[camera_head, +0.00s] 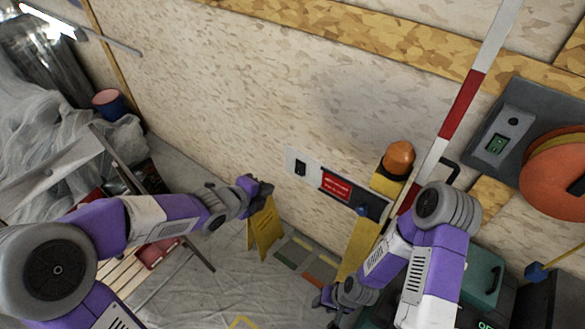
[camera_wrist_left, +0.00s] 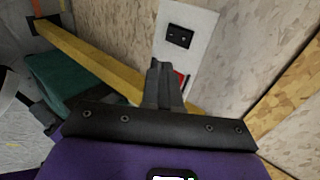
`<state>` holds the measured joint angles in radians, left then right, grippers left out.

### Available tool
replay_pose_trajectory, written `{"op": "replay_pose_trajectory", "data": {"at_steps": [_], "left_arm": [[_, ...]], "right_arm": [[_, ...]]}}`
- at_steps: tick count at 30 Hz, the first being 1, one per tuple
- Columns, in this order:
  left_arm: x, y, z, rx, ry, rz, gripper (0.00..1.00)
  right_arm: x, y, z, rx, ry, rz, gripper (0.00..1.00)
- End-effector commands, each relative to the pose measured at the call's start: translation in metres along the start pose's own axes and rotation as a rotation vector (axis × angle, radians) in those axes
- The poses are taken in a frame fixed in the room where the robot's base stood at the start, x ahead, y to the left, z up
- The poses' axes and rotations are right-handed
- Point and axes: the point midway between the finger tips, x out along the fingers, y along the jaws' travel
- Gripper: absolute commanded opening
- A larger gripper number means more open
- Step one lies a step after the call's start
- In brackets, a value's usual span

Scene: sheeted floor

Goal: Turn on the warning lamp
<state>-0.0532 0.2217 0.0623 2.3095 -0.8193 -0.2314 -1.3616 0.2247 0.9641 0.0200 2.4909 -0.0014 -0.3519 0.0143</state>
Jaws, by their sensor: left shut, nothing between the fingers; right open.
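The orange warning lamp (camera_head: 398,158) sits on top of a yellow post (camera_head: 358,248) by the wall; no glow shows on it. Left of it, a pale panel on the wall carries a black switch (camera_head: 300,169) and a red sign (camera_head: 336,186). My left gripper (camera_head: 264,188) is shut and empty, a little left of the panel in the head view. In the left wrist view, its closed fingertips (camera_wrist_left: 157,65) are just below and left of the switch (camera_wrist_left: 179,36) and partly cover the red sign. I cannot tell the gap to the wall. My right gripper (camera_head: 324,299) is open and low, near the post's foot.
A red-and-white pole (camera_head: 462,108) leans beside the lamp. An orange reel (camera_head: 556,170) and a box with a green switch (camera_head: 497,144) are at the right. A yellow floor sign (camera_head: 265,228) stands below my left gripper. A teal case (camera_head: 484,278) is at lower right.

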Motion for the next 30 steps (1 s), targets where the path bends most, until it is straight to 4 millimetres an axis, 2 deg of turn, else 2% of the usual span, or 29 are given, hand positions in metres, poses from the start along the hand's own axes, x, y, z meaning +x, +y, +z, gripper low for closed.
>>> {"op": "replay_pose_trajectory", "data": {"at_steps": [8, 13, 20, 29, 30], "left_arm": [[0.001, 0.001, 0.000, -0.001, 0.000, 0.001, 0.00], [0.012, 0.002, -0.001, -0.003, 0.002, 0.001, 0.00], [0.053, 0.003, -0.002, -0.002, 0.004, 0.003, 0.00], [0.105, 0.002, -0.001, -0.004, 0.001, 0.002, 0.00], [0.110, -0.004, 0.000, -0.004, 0.001, 0.001, 0.00]], "right_arm": [[0.001, 0.001, 0.000, 0.000, 0.000, 0.000, 0.43], [0.005, 0.002, 0.000, 0.000, 0.000, 0.000, 0.43], [0.014, 0.005, -0.001, 0.000, 0.000, 0.000, 0.43], [0.013, 0.005, -0.001, 0.000, 0.000, 0.000, 0.43], [0.010, 0.004, -0.001, 0.000, 0.000, 0.000, 0.43]]}}
